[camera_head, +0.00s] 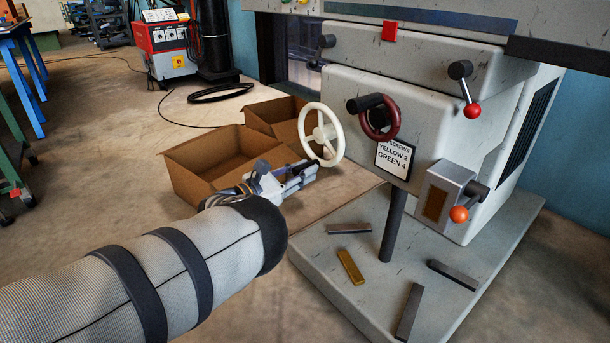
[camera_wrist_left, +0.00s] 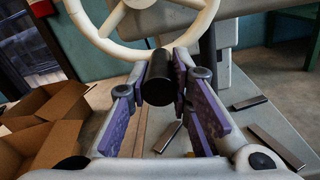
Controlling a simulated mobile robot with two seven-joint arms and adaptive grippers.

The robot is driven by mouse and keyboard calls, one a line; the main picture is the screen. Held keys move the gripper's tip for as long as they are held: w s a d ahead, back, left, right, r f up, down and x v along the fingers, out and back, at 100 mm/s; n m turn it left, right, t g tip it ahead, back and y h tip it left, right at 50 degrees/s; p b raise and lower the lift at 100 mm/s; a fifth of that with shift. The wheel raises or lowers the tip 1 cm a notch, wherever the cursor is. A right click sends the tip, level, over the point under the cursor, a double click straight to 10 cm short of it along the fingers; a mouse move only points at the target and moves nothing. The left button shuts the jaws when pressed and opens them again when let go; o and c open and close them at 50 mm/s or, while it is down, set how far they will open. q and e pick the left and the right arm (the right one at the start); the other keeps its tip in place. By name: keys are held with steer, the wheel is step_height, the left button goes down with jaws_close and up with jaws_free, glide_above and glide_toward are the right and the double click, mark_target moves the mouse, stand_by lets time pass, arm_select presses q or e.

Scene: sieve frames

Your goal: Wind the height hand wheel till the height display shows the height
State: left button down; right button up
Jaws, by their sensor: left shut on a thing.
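A cream-white hand wheel (camera_head: 322,134) with spokes sits on the left side of the grey machine (camera_head: 440,125). It also shows at the top of the left wrist view (camera_wrist_left: 135,20). My left gripper (camera_head: 306,173) is at the wheel's lower rim. In the left wrist view its purple-padded fingers are shut on the wheel's black handle (camera_wrist_left: 158,85). A dark red hand wheel (camera_head: 380,122) is on the machine's front. No readable height display shows; a grey box with a dark amber window (camera_head: 436,203) is at the front right. My right gripper is not in view.
A sign (camera_head: 393,160) reads "SCREWS YELLOW 2 GREEN 4". Levers with a red knob (camera_head: 473,110) and an orange knob (camera_head: 459,214) stick out. Cardboard boxes (camera_head: 200,165) stand behind my arm. Several metal bars (camera_head: 350,267) lie on the machine's base.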

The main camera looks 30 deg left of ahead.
arm_select(q)
steer(key=shift+s+a+f, duration=0.1)
steer(key=shift+a+f, duration=0.2)
steer(key=shift+f, duration=0.15)
steer(key=c, duration=1.4)
jaws_free()
steer(key=shift+c, duration=0.2)
steer(key=shift+r, duration=0.15)
steer(key=v, duration=1.2)
steer(key=shift+r, duration=0.1)
